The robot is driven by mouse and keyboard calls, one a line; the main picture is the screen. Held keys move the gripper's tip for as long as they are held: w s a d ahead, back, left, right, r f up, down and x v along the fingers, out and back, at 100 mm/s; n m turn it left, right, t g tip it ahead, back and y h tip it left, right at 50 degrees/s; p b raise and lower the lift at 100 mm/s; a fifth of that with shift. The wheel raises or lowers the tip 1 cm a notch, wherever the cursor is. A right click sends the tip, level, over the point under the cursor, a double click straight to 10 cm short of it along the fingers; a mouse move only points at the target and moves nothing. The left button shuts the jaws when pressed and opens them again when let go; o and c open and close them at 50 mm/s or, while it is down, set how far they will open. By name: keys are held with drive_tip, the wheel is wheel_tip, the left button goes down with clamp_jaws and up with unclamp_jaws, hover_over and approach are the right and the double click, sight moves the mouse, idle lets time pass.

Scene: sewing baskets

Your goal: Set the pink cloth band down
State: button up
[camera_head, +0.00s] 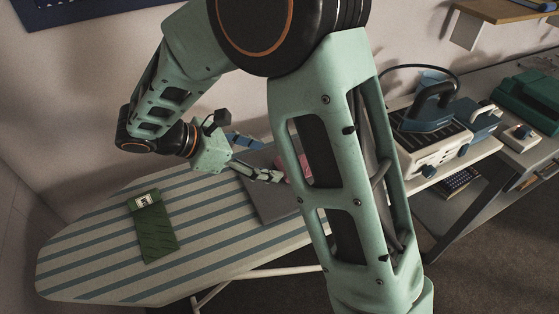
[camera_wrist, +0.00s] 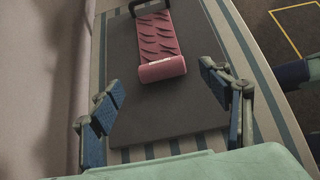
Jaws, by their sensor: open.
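The pink cloth band (camera_wrist: 160,42) lies on a dark grey board (camera_wrist: 165,118), its near end rolled, with a small pale tag on it. A dark handle-like loop shows at its far end. In the head view, the pink band (camera_head: 281,164) is mostly hidden behind my arm, and the grey board (camera_head: 268,204) is partly covered too. My gripper (camera_wrist: 165,92) is open, with blue-padded fingers spread wide and nothing between them. The band is beyond the fingertips, apart from both. In the head view, my gripper (camera_head: 270,176) is low over the board, beside the band.
The grey board lies on a striped ironing board (camera_head: 100,250). A green cloth band (camera_head: 153,225) with a pale tag lies on its left part. A blue item (camera_head: 243,140) is behind my gripper. The striped front is clear.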

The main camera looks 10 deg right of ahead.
drive_tip(key=shift+v, duration=2.3)
